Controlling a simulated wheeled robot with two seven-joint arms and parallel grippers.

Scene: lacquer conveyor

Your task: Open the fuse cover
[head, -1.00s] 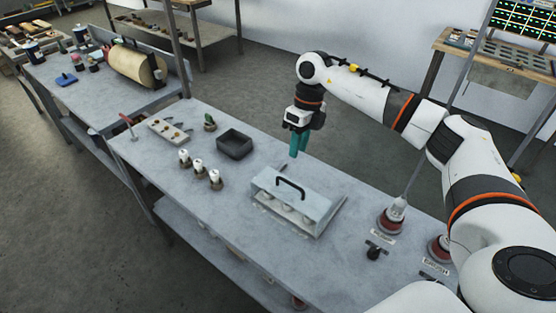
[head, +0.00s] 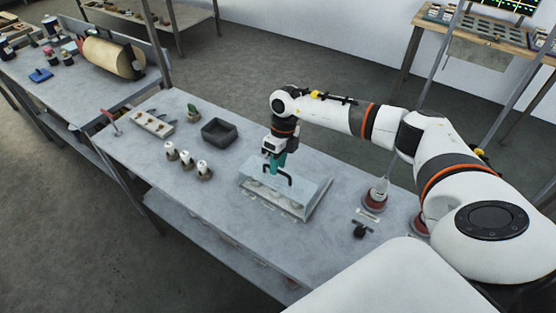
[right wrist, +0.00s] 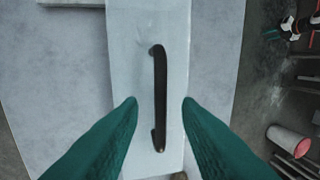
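The fuse cover (head: 300,187) is a pale grey, box-like lid on the grey bench, lying down over several round white pieces seen along its front edge. Its black bar handle (right wrist: 160,95) runs lengthwise in the right wrist view, on the pale top of the cover (right wrist: 125,50). My right gripper (head: 278,170) points down over the cover, at the handle. In the right wrist view, its green fingers (right wrist: 160,103) are apart, one on each side of the handle, with gaps showing. Part of the handle is hidden by the fingers in the head view. My left gripper is not in view.
Several white-topped fuses (head: 186,159) stand left of the cover. A dark open tray (head: 219,131) sits behind them. Red-based knobs (head: 374,200) and a small black switch (head: 360,230) are to the right. Bare bench lies in front of the cover.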

